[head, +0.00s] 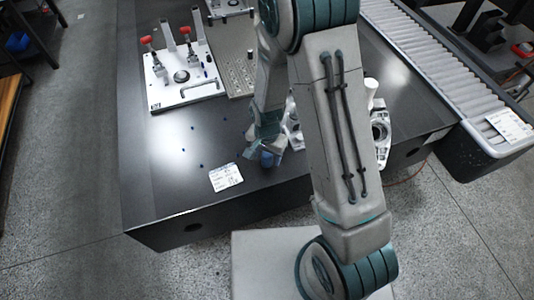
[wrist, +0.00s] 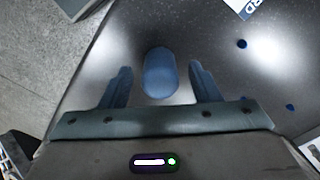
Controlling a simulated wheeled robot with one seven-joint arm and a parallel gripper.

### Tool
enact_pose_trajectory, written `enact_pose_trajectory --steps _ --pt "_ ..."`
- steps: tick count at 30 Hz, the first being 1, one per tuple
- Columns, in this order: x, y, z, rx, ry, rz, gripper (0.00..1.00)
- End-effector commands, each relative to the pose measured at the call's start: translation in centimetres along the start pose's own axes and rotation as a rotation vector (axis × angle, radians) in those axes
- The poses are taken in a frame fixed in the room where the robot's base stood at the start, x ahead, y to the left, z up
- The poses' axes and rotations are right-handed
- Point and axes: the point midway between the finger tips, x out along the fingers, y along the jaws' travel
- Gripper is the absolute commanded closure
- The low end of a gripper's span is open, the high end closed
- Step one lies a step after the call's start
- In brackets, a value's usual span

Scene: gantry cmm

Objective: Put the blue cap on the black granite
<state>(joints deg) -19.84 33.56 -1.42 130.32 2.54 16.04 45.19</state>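The blue cap (wrist: 160,73) lies between my two fingers in the wrist view, with a visible gap to each finger. In the head view it shows as a small blue shape (head: 268,159) close over the black granite (head: 165,205), near the front edge. My gripper (head: 266,146) is low over the granite and open around the cap; it also shows in the wrist view (wrist: 161,85). The granite (wrist: 215,55) is behind the cap there. I cannot tell for sure whether the cap touches the granite. My arm hides part of the granite's middle.
A white card (head: 226,177) lies left of my gripper. A white fixture plate with red-tipped clamps (head: 185,90) and a perforated plate (head: 238,72) stand farther back. A white metal part (head: 381,133) is at right, beside a roller conveyor (head: 440,60). Front-left granite is mostly clear.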

Motion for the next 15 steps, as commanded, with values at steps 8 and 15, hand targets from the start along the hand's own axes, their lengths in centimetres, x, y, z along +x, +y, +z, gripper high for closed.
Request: enact_pose_trajectory --steps 8,15 --pt "-0.4 0.0 0.0 0.000 0.000 0.000 0.44" --pt "-3.3 -0.1 0.0 -0.001 0.003 -0.004 0.44"
